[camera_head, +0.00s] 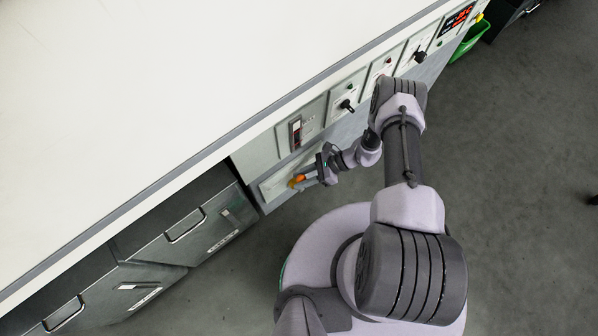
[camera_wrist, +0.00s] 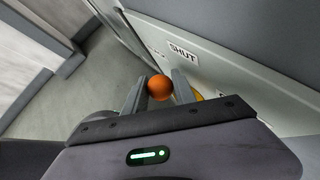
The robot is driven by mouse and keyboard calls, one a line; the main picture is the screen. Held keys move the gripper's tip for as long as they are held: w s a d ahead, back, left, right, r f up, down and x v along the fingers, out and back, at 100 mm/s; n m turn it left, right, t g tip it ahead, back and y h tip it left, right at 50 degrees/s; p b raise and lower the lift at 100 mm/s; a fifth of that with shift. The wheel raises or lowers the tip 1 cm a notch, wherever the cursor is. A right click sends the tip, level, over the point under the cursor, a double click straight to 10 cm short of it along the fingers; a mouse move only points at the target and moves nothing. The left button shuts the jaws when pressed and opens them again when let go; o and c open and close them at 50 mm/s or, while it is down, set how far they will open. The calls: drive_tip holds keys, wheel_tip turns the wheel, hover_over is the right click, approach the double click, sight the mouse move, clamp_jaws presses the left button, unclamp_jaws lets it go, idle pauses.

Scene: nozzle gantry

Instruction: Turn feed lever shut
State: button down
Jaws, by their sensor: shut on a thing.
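The feed lever's orange ball knob (camera_wrist: 159,87) sits between the two fingers of my gripper (camera_wrist: 157,92) in the wrist view, and the fingers are shut on it. A "SHUT" label (camera_wrist: 184,53) is on the pale panel beyond the knob, a little to the right of it. A yellow-orange part (camera_wrist: 196,95) shows partly behind the right finger. In the head view my gripper (camera_head: 306,179) is at the low panel under the counter, at the orange lever (camera_head: 298,181). The lever's shaft and its exact angle are mostly hidden.
The white countertop (camera_head: 150,120) overhangs the panels. Dark drawers (camera_head: 175,225) with handles stand to the left of the lever panel. A green bin (camera_head: 470,42) stands at the far right; the grey floor (camera_head: 520,180) is open.

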drive_tip(key=shift+f, duration=0.1)
drive_tip(key=c, duration=1.3)
unclamp_jaws()
drive_tip(key=p+v, duration=0.4)
drive_tip(key=v, duration=1.3)
drive_tip(key=shift+d, duration=0.25)
